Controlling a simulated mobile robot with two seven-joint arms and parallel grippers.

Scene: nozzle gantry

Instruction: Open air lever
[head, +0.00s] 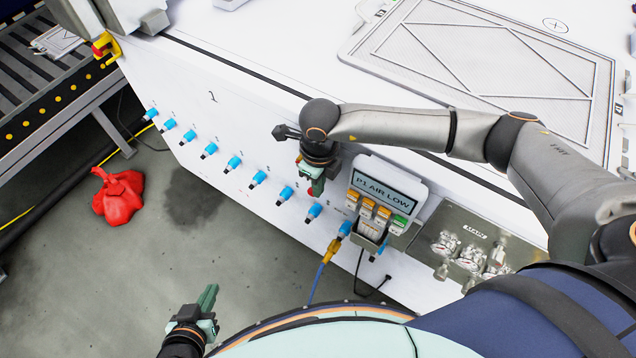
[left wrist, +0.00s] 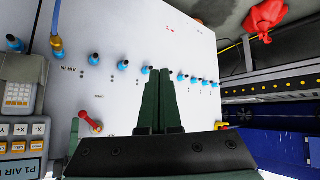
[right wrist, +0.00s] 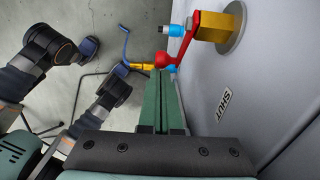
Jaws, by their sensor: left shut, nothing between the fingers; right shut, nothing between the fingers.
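The red air lever (right wrist: 184,44) is in the right wrist view, with its round knob at the end of a bar on a yellow valve body (right wrist: 212,27). It also shows in the left wrist view (left wrist: 90,121); in the head view, only a bit of red (head: 310,191) shows beside my right gripper. My right gripper (head: 315,186) is shut and empty close to the white panel; its fingertips (right wrist: 158,74) appear near the knob, and contact cannot be told. My left gripper (head: 209,294) is shut and empty, low and away from the panel.
Blue fittings (head: 232,163) line the white panel. A control pendant (head: 385,190) reading "P1 AIR LOW" hangs right of my right gripper. Gauges (head: 446,243) sit further right. A "SHUT" label (right wrist: 225,101) is on the panel. A red bag (head: 118,196) lies on the floor.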

